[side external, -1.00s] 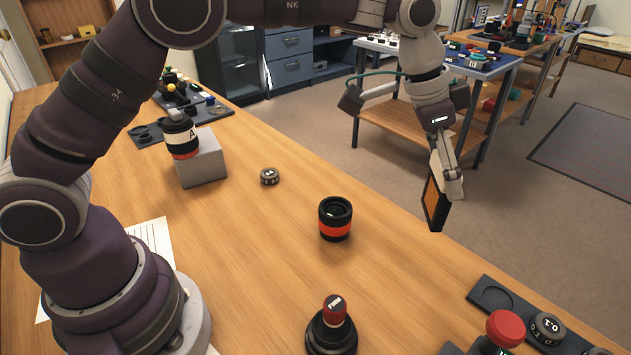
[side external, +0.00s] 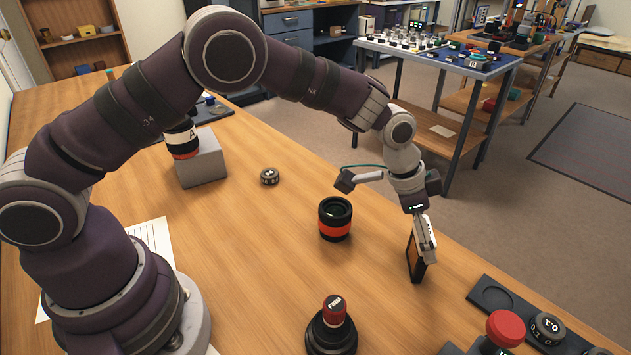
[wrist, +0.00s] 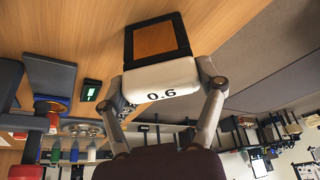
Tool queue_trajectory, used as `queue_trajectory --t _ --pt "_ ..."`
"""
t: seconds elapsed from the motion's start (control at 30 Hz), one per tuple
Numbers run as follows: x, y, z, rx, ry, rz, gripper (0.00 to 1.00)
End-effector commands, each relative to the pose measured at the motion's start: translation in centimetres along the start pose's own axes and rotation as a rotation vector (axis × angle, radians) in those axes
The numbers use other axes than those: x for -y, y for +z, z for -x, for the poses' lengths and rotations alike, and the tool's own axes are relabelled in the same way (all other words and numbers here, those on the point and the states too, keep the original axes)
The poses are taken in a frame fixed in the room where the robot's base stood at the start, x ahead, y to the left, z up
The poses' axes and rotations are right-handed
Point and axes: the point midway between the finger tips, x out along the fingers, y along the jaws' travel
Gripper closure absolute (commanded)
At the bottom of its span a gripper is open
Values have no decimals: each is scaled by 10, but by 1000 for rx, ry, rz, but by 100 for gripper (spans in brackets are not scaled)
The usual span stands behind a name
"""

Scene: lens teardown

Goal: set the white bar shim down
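My gripper (side external: 425,235) is shut on the white bar shim (wrist: 160,82), which is marked 0.6. In the wrist view the bar lies between the two fingers (wrist: 163,88). A dark rectangular frame with an orange-brown middle (wrist: 157,40) extends from the bar. In the side view this framed part (side external: 415,260) hangs below the fingers, roughly upright, near the table's right edge. Its lower end is low over the wood; I cannot tell whether it touches.
A black lens barrel with an orange band (side external: 335,218) stands to the left. A red-topped piece marked FIRM (side external: 333,318) is in front. A dark tray (side external: 491,298) with a round recess lies to the right. A small round dial (side external: 270,177) sits farther back.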

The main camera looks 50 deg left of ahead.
Motion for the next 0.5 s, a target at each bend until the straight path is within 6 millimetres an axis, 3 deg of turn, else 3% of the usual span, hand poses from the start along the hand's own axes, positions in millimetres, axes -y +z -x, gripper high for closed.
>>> queue_trajectory --t 0.03,0.2,0.5 --pt "0 0 0 1 0 0 23" --pt "0 0 0 1 0 0 5" --pt "0 0 2 1 0 0 5"
